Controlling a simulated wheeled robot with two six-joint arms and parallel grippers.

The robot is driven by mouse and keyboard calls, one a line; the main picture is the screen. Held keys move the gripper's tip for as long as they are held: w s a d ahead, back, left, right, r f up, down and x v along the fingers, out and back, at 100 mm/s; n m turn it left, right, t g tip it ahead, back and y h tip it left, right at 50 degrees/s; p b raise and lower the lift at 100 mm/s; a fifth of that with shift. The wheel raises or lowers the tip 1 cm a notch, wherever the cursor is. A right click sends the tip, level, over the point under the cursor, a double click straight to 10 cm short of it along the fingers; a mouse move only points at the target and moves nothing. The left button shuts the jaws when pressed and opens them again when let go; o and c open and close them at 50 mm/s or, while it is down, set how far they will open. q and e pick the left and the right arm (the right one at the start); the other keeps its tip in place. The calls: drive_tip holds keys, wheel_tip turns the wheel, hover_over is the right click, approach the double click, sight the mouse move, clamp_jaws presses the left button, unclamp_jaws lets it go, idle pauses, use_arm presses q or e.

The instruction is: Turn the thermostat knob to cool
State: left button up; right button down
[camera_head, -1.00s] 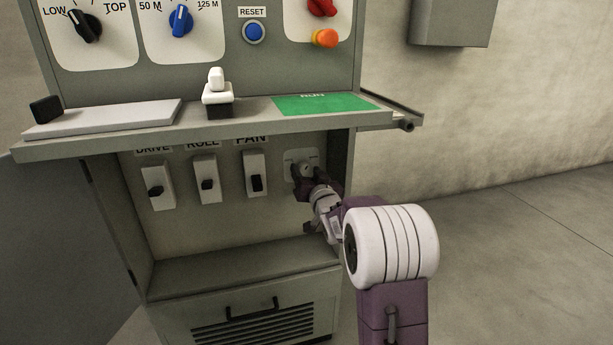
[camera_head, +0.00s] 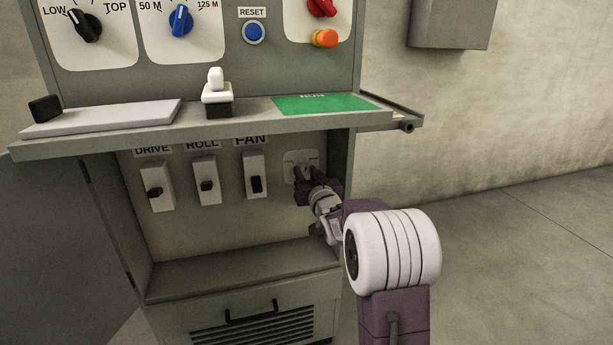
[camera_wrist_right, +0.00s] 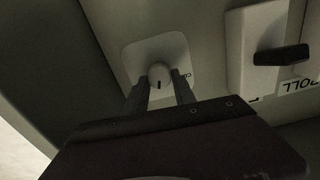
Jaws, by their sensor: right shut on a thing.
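The thermostat knob (camera_wrist_right: 158,74) is a small pale round knob with a dark mark, on a white plate (camera_wrist_right: 177,50) in the right wrist view. In the head view the plate (camera_head: 290,164) is at the right end of the recess under the shelf. My right gripper (camera_wrist_right: 160,95) has its two dark fingers on either side of the knob and is shut on it. In the head view the right gripper (camera_head: 305,174) hides most of the knob. Part of the plate's lettering is covered by a finger. My left gripper does not show.
Switches marked DRIVE (camera_head: 157,188), ROLL (camera_head: 207,182) and FAN (camera_head: 256,178) stand left of the plate. The shelf (camera_head: 230,125) juts out above my right gripper, and the cabinet's side wall is close on its right. The floor (camera_head: 510,250) at right is clear.

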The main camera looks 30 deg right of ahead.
drive_tip(key=n+b, duration=0.1)
drive_tip(key=n, duration=0.1)
drive_tip(key=n+b, duration=0.1)
drive_tip(key=n, duration=0.1)
drive_tip(key=shift+a+f+n, duration=0.1)
drive_tip(key=shift+f+n, duration=0.1)
drive_tip(key=shift+n, duration=0.1)
drive_tip(key=n+b, duration=0.2)
drive_tip(key=n, duration=0.1)
drive_tip(key=shift+n, duration=0.4)
drive_tip(key=shift+a+f+n+b, duration=0.1)
drive_tip(key=shift+n+b, duration=2.15)
drive_tip(key=shift+n, duration=1.35)
drive_tip(key=c, duration=1)
unclamp_jaws()
drive_tip(key=shift+c, duration=0.2)
